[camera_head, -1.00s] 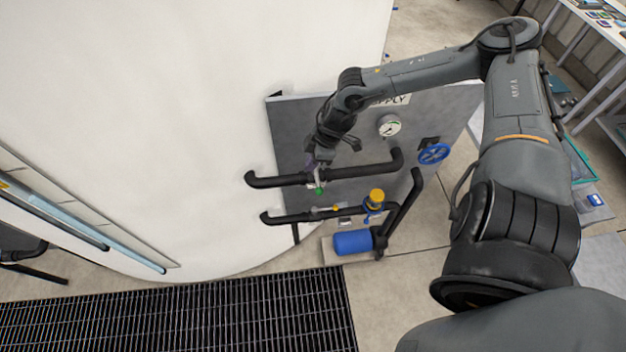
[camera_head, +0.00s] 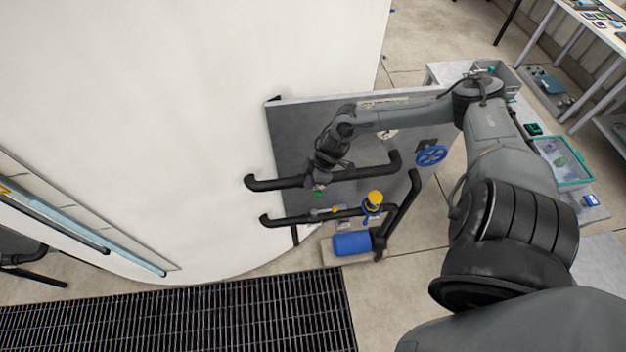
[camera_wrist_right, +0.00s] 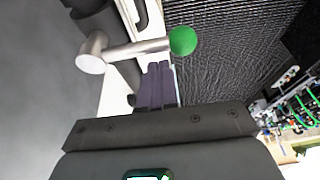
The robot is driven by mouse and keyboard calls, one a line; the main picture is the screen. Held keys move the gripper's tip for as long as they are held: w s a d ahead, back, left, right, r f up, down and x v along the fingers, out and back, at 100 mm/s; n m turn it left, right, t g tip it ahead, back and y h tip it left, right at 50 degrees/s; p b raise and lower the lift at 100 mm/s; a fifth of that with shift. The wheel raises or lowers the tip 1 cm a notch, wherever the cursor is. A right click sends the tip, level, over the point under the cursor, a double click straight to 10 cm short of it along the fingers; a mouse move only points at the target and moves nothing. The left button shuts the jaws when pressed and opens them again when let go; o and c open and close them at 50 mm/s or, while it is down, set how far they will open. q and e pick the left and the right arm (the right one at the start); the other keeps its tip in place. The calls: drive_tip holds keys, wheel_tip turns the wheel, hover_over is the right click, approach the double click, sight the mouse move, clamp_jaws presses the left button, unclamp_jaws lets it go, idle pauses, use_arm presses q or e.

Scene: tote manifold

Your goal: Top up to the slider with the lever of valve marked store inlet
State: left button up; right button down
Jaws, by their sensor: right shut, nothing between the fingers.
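A metal lever with a green ball end (camera_wrist_right: 183,40) fills the upper part of the right wrist view. Its silver bar (camera_wrist_right: 135,48) runs left to a round hub beside a dark pipe. In the head view the green ball (camera_head: 319,194) shows just below the upper black pipe (camera_head: 275,184). My right gripper (camera_head: 316,182) is over that pipe, close to the lever. Its purple fingers (camera_wrist_right: 155,84) are together and empty, just below the lever bar in the wrist view; contact cannot be told. I cannot make out the slider or a store inlet marking. My left gripper is not in view.
A lower black pipe (camera_head: 290,218) carries a small yellow-tipped lever (camera_head: 335,210) and a yellow-capped blue fitting (camera_head: 374,199). A blue handwheel (camera_head: 431,156) is on the grey panel's right. Black floor grating (camera_head: 180,318) lies in front.

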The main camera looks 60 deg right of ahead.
drive_tip(key=shift+s+d, duration=0.2)
drive_tip(key=shift+s, duration=0.15)
drive_tip(key=shift+f, duration=0.1)
